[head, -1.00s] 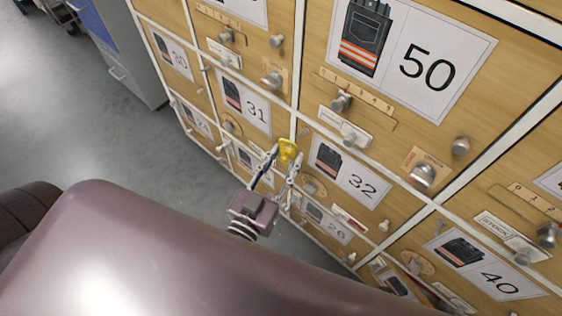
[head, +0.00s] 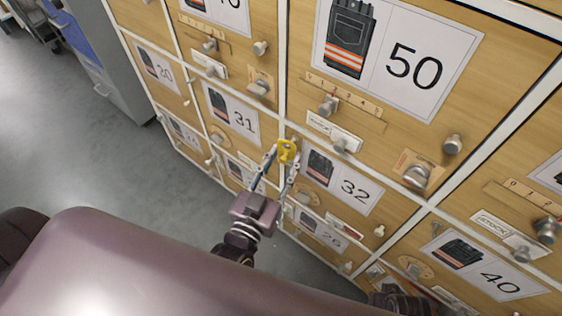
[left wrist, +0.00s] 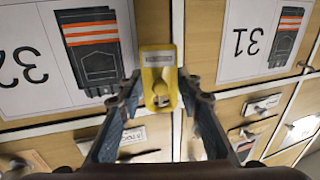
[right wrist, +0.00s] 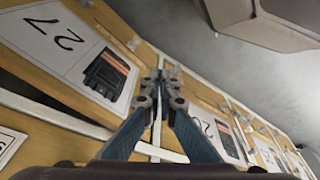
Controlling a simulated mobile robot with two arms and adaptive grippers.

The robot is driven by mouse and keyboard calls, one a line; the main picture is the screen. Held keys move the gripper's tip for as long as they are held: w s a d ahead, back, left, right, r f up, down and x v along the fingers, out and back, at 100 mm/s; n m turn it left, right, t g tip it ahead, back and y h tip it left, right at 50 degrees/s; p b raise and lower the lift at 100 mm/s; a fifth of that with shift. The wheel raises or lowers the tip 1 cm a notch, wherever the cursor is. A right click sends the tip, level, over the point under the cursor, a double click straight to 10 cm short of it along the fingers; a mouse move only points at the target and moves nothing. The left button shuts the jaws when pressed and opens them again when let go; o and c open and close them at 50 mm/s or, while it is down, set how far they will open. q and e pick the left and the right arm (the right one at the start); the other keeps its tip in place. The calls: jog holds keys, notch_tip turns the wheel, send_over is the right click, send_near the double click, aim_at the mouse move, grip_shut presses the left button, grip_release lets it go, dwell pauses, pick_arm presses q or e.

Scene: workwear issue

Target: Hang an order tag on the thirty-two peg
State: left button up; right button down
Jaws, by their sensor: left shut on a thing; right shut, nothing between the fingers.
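My left gripper (head: 283,163) is shut on a yellow order tag (head: 287,150) and holds it up at the upper left corner of the 32 panel (head: 322,197). In the left wrist view the yellow tag (left wrist: 158,78) has a pale upper part and stands between the fingertips, in front of the upright between panels 32 and 31. The thirty-two peg is not clear behind the tag, and I cannot tell whether the tag touches it. My right gripper (right wrist: 162,88) is shut and empty in the right wrist view, in front of the panels.
The 31 panel (head: 232,114) is left of the tag, the 50 panel (head: 400,55) above right, and the 40 panel (head: 484,263) lower right. Knobs and sliders stick out from the panels. Grey floor (head: 70,150) is open at left, beside a grey-blue cabinet (head: 105,70).

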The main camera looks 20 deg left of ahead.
pick_arm(q)
jog(key=shift+w+d, duration=0.1)
jog(key=shift+w, duration=0.25)
jog(key=shift+w+d+f, duration=0.1)
jog(key=shift+w, duration=0.1)
jog(key=shift+w+d+f, duration=0.1)
jog(key=shift+w, duration=0.1)
jog(key=shift+f, duration=0.2)
pick_arm(e)
jog(key=shift+w+f, duration=0.2)
jog(key=shift+f, duration=0.1)
jog(key=shift+s, duration=0.15)
